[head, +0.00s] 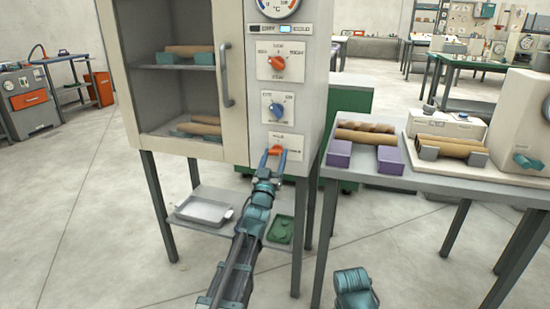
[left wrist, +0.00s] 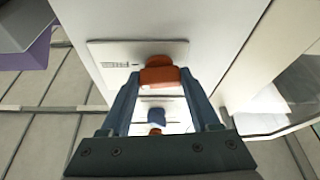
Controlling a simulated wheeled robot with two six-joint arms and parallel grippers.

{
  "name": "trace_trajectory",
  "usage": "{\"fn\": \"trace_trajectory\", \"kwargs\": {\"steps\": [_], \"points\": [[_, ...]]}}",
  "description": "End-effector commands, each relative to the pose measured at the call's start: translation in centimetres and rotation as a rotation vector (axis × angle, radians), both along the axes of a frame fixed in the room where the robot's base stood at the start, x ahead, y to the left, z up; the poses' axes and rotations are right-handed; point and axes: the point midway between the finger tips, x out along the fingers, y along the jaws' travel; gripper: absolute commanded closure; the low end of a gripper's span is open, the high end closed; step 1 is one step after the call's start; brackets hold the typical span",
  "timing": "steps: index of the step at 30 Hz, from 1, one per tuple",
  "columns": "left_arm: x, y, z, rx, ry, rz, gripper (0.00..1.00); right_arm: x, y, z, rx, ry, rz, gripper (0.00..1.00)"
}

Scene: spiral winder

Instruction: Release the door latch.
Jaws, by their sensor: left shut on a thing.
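The drying cabinet (head: 318,95) stands at the middle left, with a glazed door (head: 178,97) that looks closed and a grey vertical handle (head: 226,75). The orange latch (head: 275,150) sits on the lowest plate of the cabinet's control panel, below the blue knob. My left gripper (head: 272,158) reaches up to it from below and is shut on it. In the left wrist view the orange latch (left wrist: 160,76) lies between the two finger ends. The fingers hide part of the plate.
Above the latch are a blue knob (head: 276,109), an orange-red knob (head: 276,64) and a dial. A grey table (head: 370,173) with purple blocks and brown rolls stands close on the right. A tray (head: 203,209) lies on the cabinet's lower shelf. The floor in front is clear.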

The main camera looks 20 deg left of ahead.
Motion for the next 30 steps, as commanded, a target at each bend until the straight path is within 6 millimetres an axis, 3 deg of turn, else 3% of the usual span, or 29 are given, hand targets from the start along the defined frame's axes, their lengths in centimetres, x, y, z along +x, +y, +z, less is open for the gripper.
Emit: {"fn": "trace_trajectory", "kwargs": {"steps": [7, 17, 18, 23, 30], "points": [[0.02, 0.12, 0.02, 0.13, -0.005, 0.0, 0.93, 0.0, 0.0, -0.07, 0.0, 0.0, 0.0, 0.5], [0.0, 0.08, 0.01, 0.147, -0.006, 0.0, 0.93, 0.0, 0.0, -0.08, 0.0, 0.0, 0.0, 0.5], [0.01, 0.09, 0.0, 0.147, -0.006, 0.0, 0.36, 0.0, 0.0, -0.08, 0.0, 0.0, 0.0, 0.5], [0.01, 0.09, 0.0, 0.145, -0.005, 0.0, 0.07, 0.0, 0.0, -0.08, 0.0, 0.0, 0.0, 0.5], [0.0, 0.1, -0.01, 0.144, -0.005, 0.0, 0.07, 0.0, 0.0, -0.08, 0.0, 0.0, 0.0, 0.5]]}}
